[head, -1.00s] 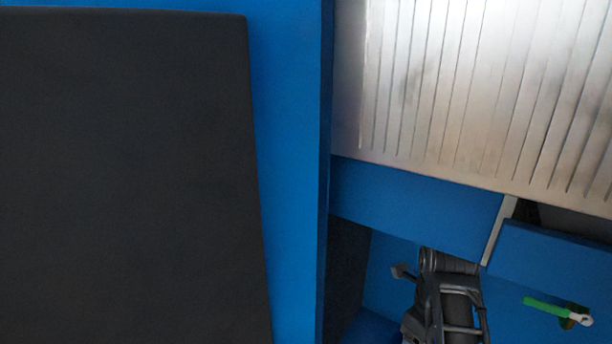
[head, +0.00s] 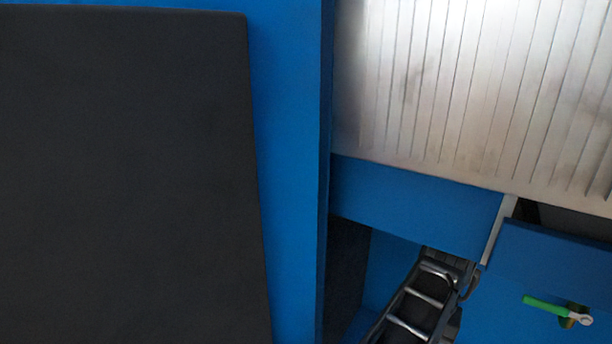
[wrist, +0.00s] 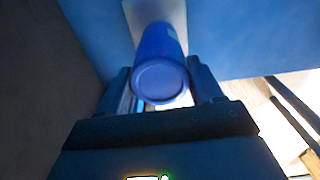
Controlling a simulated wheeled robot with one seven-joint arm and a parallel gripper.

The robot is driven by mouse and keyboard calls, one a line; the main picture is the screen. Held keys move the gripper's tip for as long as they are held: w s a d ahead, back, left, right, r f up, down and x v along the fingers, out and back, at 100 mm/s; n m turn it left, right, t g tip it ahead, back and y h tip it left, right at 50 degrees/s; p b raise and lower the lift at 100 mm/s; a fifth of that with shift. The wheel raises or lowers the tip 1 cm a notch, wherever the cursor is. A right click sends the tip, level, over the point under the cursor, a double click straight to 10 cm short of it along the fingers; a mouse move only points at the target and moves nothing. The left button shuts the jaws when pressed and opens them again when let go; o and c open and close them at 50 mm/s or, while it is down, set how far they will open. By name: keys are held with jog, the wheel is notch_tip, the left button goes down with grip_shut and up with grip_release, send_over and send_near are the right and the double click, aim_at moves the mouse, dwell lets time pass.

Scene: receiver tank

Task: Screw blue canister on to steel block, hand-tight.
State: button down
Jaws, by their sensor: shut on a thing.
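The blue canister (wrist: 160,50) shows in the wrist view, with its round end towards the camera. My gripper (wrist: 161,80) is shut on it, one finger at each side. A pale grey patch (wrist: 134,18) lies behind the canister's far end; it may be the steel block. The canister's far end is hidden, so I cannot tell whether it touches that patch or sits in a thread. In the head view only a dark part of my arm shows at the bottom; the canister is not visible there.
Blue panels (head: 415,205) surround the work spot. A large dark panel (head: 125,180) fills the head view's left. A ribbed pale metal surface (head: 480,90) is at top right. A green-handled lever (head: 545,306) is at lower right, near my arm.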

jog(key=shift+w+r+m, duration=0.2)
jog(key=shift+m, duration=0.2)
jog(key=shift+c, duration=0.5)
grip_release()
jog(key=shift+s+d+f, duration=0.1)
jog(key=shift+d+f, duration=0.05)
jog(key=shift+f, duration=0.05)
jog(key=shift+r, duration=0.1)
notch_tip(320, 180, up, 7)
jog(key=p, duration=0.5)
jog(key=shift+f+b, duration=0.2)
jog(key=shift+b, duration=0.1)
